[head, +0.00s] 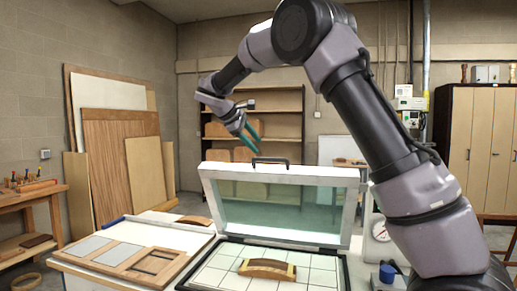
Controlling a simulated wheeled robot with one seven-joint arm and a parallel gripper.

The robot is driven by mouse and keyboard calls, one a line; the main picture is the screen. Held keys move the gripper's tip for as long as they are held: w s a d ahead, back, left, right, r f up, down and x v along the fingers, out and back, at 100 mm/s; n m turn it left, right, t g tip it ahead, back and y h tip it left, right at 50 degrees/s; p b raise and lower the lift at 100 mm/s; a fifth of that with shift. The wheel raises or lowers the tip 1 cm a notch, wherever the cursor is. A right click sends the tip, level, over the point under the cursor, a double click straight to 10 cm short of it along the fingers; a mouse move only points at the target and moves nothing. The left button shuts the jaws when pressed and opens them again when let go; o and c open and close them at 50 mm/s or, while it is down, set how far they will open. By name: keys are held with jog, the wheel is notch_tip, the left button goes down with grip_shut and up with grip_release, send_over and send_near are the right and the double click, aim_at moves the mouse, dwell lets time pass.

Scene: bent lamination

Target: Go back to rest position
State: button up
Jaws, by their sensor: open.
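My gripper (255,143) is raised in the air at the upper left of centre, with its teal fingers pointing down and to the right. It is open and holds nothing that I can see. It appears above the opened press lid (280,172), whose black handle is at the top. My arm reaches up from the right and bends over to the left. A curved wooden piece (267,269) rests on the gridded press bed (219,268) below the lid, apart from my gripper.
A wooden frame tray (71,251) with grey panels lies at the left. A dial gauge (380,230) and a blue knob (387,273) stand at the right near my arm. Shelves (284,98) and leaning boards (115,150) are behind. Open air surrounds the gripper.

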jog(key=s+d+r+m+g+y, duration=0.2)
jog(key=s+d+m+y, duration=0.4)
jog(key=s+d, duration=0.9)
jog(key=s+d+f+m+t+y, duration=0.1)
jog(key=s+d+f+m, duration=0.1)
jog(key=s+m, duration=0.3)
jog(key=s+d+f+m+t+y, duration=0.2)
jog(key=s+m, duration=0.3)
jog(key=s, duration=0.8)
jog(key=shift+s+d+f, duration=0.2)
jog(key=shift+s+f, duration=0.05)
jog(key=shift+s, duration=0.15)
